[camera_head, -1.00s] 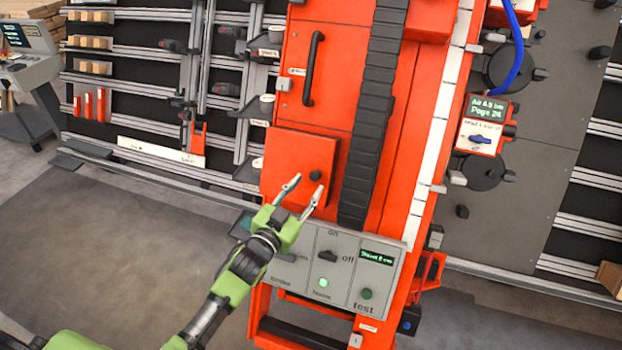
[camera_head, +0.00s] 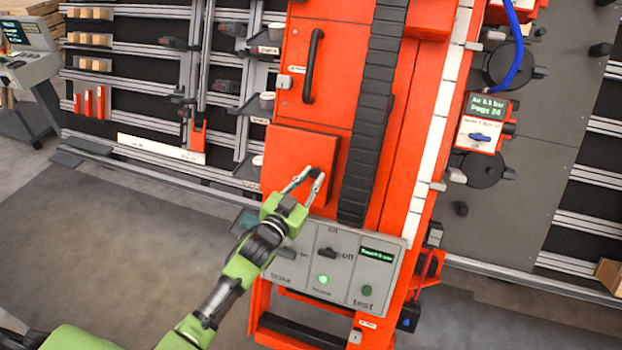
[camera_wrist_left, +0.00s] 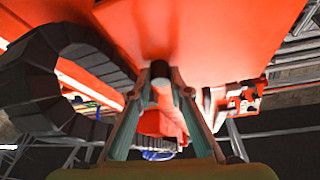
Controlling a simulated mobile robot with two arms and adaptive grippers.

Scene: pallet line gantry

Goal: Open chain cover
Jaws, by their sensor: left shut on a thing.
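A square red cover (camera_head: 295,155) with a small black knob near its lower right corner sits low on the red machine column. It looks closed in the head view. My left gripper (camera_head: 314,172) is shut on the black knob (camera_wrist_left: 159,69), which shows between the fingertips in the wrist view. In the head view the fingers mostly hide the knob. The red surface (camera_wrist_left: 205,30) fills the top of the wrist view. My right gripper is not in view.
A grey control panel (camera_head: 345,268) with a switch and lit green button is just below my gripper. A black chain (camera_head: 368,130) runs beside the cover. A red door with a black handle (camera_head: 313,67) is above. Open floor (camera_head: 100,240) lies left.

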